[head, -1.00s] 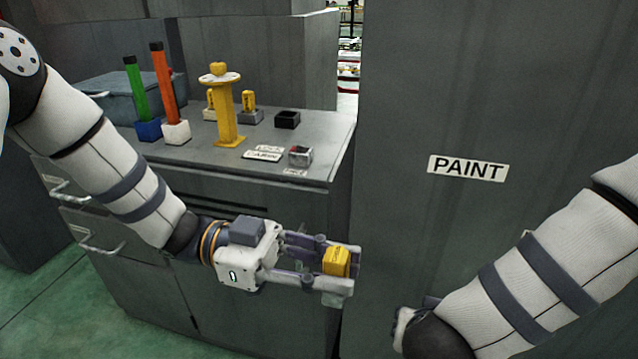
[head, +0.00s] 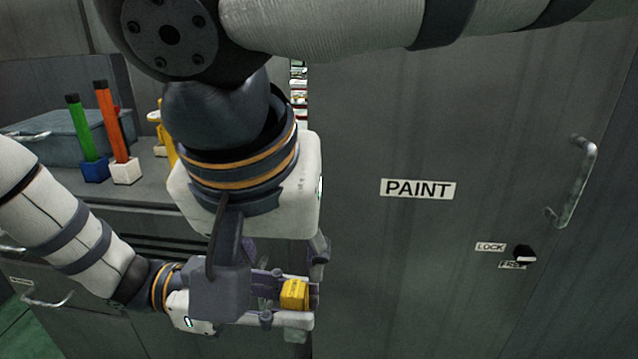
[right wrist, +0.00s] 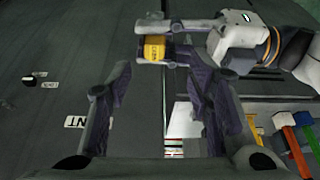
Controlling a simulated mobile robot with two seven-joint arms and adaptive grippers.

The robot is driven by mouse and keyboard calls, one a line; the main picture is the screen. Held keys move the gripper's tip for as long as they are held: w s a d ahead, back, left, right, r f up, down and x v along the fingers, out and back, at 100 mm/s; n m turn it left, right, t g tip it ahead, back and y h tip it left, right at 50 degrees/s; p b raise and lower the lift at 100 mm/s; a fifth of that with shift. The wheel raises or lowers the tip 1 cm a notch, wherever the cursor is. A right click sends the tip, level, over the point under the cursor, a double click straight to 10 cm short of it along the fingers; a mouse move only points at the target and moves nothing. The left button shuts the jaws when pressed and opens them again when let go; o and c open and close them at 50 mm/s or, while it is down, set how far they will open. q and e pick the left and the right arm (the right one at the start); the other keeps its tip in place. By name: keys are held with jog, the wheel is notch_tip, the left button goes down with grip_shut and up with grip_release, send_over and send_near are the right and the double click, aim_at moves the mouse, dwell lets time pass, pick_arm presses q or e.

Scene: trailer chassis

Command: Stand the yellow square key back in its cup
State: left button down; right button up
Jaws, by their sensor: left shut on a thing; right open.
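The yellow key (head: 294,294) is held in my left gripper (head: 298,306), low in the head view in front of the grey cabinets. The key also shows in the right wrist view (right wrist: 154,47), its far part between the left fingers. My right gripper (head: 275,262) hangs just above the left gripper in the head view. In the right wrist view its two fingers (right wrist: 156,82) are spread and empty, with the key beyond their tips. The small cups on the counter's right part are hidden behind my right arm in the head view.
A green handle (head: 87,130) in a blue cup and an orange handle (head: 111,120) in a white cup stand on the counter (head: 60,185). A yellow stand (head: 163,130) is mostly hidden. The PAINT cabinet (head: 450,280) has a handle (head: 582,180) and a black lock knob (head: 524,253).

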aim_at(287, 289)
jog(key=x, duration=0.6)
jog(key=shift+a+r, duration=0.1)
grip_shut()
pick_arm(q)
jog(key=c, duration=1.4)
grip_release()
jog(key=shift+c, duration=0.2)
jog(key=shift+o, duration=0.7)
